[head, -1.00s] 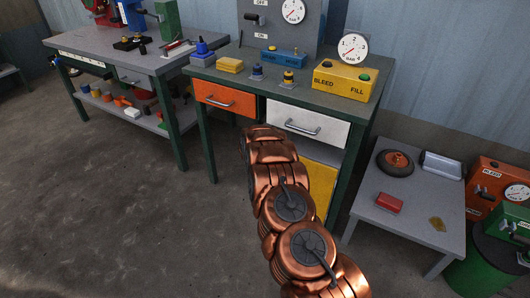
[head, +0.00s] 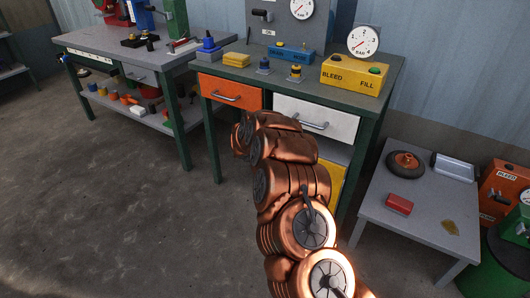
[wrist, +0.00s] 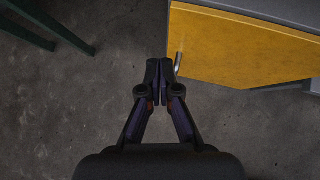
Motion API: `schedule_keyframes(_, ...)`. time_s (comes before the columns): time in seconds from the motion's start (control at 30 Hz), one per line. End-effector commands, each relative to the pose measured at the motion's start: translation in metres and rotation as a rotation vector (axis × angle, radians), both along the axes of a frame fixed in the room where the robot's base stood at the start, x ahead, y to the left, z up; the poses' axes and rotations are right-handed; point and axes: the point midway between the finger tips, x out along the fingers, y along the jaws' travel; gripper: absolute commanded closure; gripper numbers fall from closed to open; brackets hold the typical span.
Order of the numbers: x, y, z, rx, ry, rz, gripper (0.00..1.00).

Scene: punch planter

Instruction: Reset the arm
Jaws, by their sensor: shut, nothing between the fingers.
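My gripper (wrist: 159,72) is in the middle of the wrist view, its two dark fingers together with nothing between them. Its fingertips appear just left of a yellow cabinet door (wrist: 235,45) with a small metal handle (wrist: 177,62). I cannot tell whether they touch it. In the head view my copper arm rises from the bottom, in front of the workbench, and hides the gripper. The yellow door (head: 330,178) shows only partly behind the arm.
The green workbench (head: 300,85) has a closed-looking orange drawer (head: 229,92) and white drawer (head: 315,120). A yellow BLEED/FILL box (head: 355,75) stands on top. A low grey table (head: 415,215) is at right. Open concrete floor (head: 120,220) lies at left.

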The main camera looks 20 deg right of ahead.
Motion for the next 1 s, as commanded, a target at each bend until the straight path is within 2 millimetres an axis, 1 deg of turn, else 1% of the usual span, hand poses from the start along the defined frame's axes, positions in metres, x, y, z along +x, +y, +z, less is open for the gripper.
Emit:
schedule_keyframes(0.03, -0.003, 0.005, 0.005, 0.002, -0.001, 0.002, 1.00)
schedule_keyframes(0.2, -0.013, 0.018, 0.017, 0.002, 0.003, 0.006, 1.00)
schedule_keyframes(0.4, -0.020, 0.025, 0.028, 0.002, 0.000, 0.001, 1.00)
schedule_keyframes(0.63, -0.023, 0.029, 0.031, 0.000, 0.003, 0.004, 1.00)
schedule_keyframes(0.73, -0.020, 0.036, 0.039, -0.006, 0.001, 0.052, 1.00)
schedule_keyframes(0.77, -0.018, 0.041, 0.043, -0.010, 0.000, 0.082, 1.00)
schedule_keyframes(0.87, -0.011, 0.066, 0.068, -0.039, -0.006, 0.237, 1.00)
schedule_keyframes(0.97, -0.006, 0.101, 0.101, -0.096, -0.017, 0.457, 1.00)
schedule_keyframes(1.0, -0.007, 0.117, 0.116, -0.125, -0.023, 0.551, 1.00)
